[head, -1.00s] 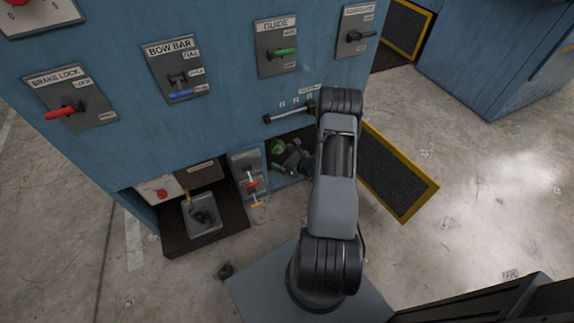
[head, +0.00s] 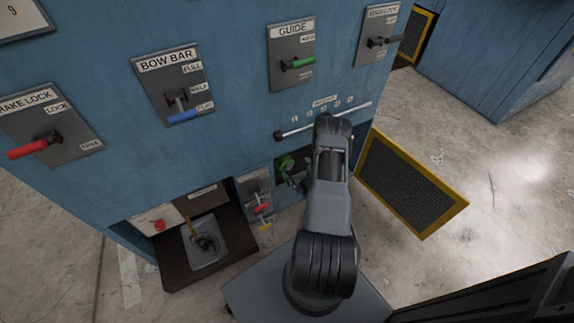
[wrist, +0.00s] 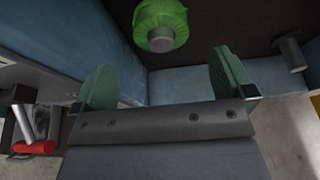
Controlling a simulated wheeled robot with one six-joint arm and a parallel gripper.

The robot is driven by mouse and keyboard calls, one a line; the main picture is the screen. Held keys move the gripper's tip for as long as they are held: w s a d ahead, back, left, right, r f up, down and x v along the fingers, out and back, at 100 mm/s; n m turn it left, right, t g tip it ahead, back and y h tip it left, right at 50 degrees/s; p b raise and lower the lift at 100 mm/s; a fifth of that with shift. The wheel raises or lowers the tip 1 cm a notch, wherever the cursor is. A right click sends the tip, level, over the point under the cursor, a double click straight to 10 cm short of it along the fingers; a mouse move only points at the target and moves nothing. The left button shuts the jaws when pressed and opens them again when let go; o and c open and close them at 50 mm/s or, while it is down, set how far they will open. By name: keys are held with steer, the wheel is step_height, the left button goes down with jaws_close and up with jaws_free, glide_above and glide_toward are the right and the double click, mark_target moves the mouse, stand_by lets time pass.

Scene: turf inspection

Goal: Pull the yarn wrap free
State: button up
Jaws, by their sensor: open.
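The yarn wrap (wrist: 160,22) is a bright green band around a grey roller end (wrist: 160,41) at the top of the wrist view. In the head view the green wrap (head: 286,163) shows small inside a dark opening low in the blue cabinet. My gripper (wrist: 164,80) has two green-padded fingers spread wide apart, with nothing between them. The wrap lies beyond the fingertips, and I see no contact. In the head view my gripper (head: 295,181) is at the mouth of the opening, partly hidden by my arm.
The blue cabinet (head: 235,140) carries levers for brake lock, bow bar, guide and edge lock. A small panel with red and yellow handles (head: 260,208) and a tray (head: 206,243) sit left of the opening. A yellow-framed mesh door (head: 411,185) stands open at right.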

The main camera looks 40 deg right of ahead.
mark_target(286, 163)
steer(key=b+x, duration=0.2)
steer(key=x, duration=0.6)
steer(key=shift+w+f, duration=0.25)
steer(key=shift+w, duration=0.05)
steer(key=shift+b+x, duration=0.45)
steer(key=shift+x, duration=0.4)
steer(key=shift+r, duration=0.1)
steer(key=shift+c, duration=0.4)
steer(key=c, duration=0.7)
